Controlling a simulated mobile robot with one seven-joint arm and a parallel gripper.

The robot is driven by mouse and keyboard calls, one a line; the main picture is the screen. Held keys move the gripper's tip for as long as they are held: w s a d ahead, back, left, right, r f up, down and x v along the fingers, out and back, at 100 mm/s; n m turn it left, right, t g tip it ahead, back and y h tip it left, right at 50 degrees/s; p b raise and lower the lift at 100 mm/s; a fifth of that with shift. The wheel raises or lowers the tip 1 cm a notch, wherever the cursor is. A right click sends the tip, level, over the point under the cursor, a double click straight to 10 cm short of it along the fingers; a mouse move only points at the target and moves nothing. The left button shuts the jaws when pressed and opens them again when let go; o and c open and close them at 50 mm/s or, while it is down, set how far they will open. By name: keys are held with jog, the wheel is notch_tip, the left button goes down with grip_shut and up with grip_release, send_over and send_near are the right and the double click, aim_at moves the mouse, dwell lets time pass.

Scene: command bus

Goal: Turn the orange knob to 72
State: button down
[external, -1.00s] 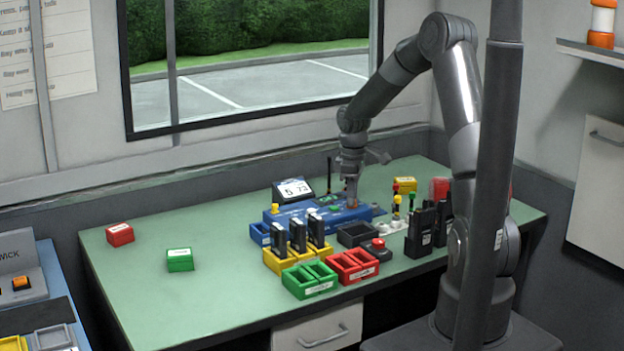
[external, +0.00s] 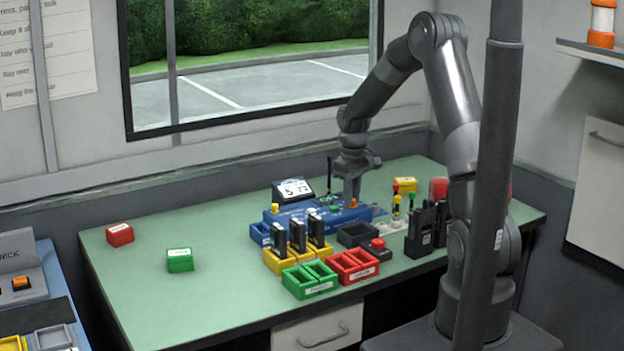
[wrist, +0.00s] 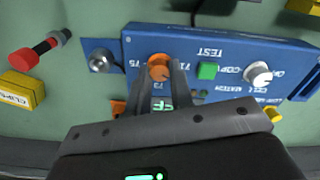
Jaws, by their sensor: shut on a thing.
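The orange knob (wrist: 159,67) sits on the blue radio panel (wrist: 138,38), with small number marks around it, upside down in the wrist view. My gripper (wrist: 160,72) is shut on the knob, one finger on each side. In the external view my gripper (external: 352,198) points down onto the right part of the blue unit (external: 318,219), hiding most of the knob. A small dark display (external: 293,190) behind the unit shows a 5 and a two-digit number that seems to start with 7; the last digit is too blurred to be sure.
On the panel, a green button (wrist: 208,71) and a white knob (wrist: 258,74) are close to my fingers. Yellow bins with upright black radios (external: 298,237), green bins (external: 309,279) and red bins (external: 353,266) stand in front. The left of the table is mostly clear.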

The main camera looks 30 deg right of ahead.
jog(key=shift+m, duration=1.7)
jog(key=c, duration=1.3)
grip_release()
notch_tip(320, 180, up, 11)
jog(key=shift+f, duration=0.1)
